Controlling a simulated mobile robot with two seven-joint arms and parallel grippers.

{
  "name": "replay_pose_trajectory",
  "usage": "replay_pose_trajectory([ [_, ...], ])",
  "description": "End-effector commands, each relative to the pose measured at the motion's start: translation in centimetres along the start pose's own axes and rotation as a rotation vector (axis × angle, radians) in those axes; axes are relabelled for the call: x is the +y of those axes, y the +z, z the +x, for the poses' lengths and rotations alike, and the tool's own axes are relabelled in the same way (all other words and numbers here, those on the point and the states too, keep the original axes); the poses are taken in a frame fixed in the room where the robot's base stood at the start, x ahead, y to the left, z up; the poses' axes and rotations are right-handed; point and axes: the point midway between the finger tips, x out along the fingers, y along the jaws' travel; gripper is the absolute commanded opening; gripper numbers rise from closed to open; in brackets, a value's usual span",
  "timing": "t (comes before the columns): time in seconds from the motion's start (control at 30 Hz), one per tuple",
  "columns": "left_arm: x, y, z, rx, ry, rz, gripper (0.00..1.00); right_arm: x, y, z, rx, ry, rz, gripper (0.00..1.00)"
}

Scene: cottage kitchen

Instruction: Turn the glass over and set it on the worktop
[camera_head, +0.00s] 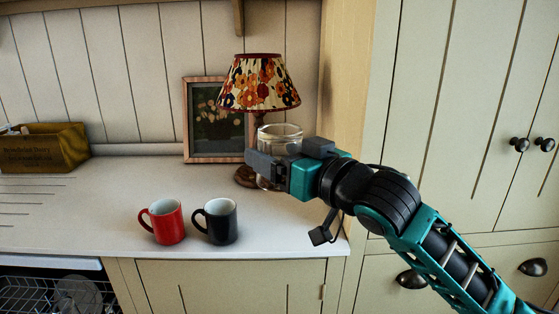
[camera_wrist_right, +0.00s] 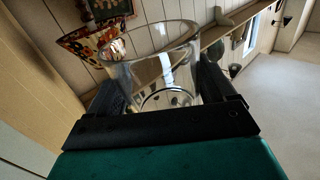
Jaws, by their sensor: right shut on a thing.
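The clear glass (camera_head: 281,131) is held in my right gripper (camera_head: 264,166), in front of the lamp at the back right of the worktop (camera_head: 110,195). The jaws are shut on its sides. One round end shows above the gripper, and part of the lower wall shows below it. The gripper hides the middle. The wrist view shows the glass (camera_wrist_right: 150,55) between the two dark fingers of my right gripper (camera_wrist_right: 160,92). I cannot tell surely which end is the mouth, or whether the lower end touches the worktop. My left gripper is out of view.
A red mug (camera_head: 168,225) and a black mug (camera_head: 222,224) stand near the worktop's front edge, left of my arm. A lamp (camera_head: 258,85) and a framed picture (camera_head: 199,130) stand behind. A yellow-brown box (camera_head: 45,148) is far left. Bare worktop lies between box and mugs.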

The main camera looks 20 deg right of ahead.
Motion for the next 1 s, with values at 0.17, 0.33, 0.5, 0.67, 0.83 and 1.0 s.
replay_pose_trajectory([
  [0.17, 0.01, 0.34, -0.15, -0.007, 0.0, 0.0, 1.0, 0.11, -0.35, 0.08, 0.004, 0.0, -0.001, 0.36],
  [0.33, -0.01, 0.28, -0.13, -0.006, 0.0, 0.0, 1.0, 0.09, -0.34, 0.07, 0.004, 0.0, 0.0, 0.36],
  [0.5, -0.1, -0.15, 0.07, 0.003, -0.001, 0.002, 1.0, 0.14, -0.35, 0.05, 0.003, 0.001, -0.152, 0.36],
  [0.67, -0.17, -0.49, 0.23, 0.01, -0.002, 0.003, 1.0, 0.13, -0.38, 0.05, 0.003, 0.001, -0.459, 0.36],
  [0.83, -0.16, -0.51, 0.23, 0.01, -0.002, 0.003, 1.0, 0.07, -0.36, 0.06, 0.004, 0.0, -0.603, 0.36],
  [1.0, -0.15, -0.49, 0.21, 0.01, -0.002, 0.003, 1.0, 0.06, -0.33, 0.06, 0.004, 0.0, -0.605, 0.36],
])
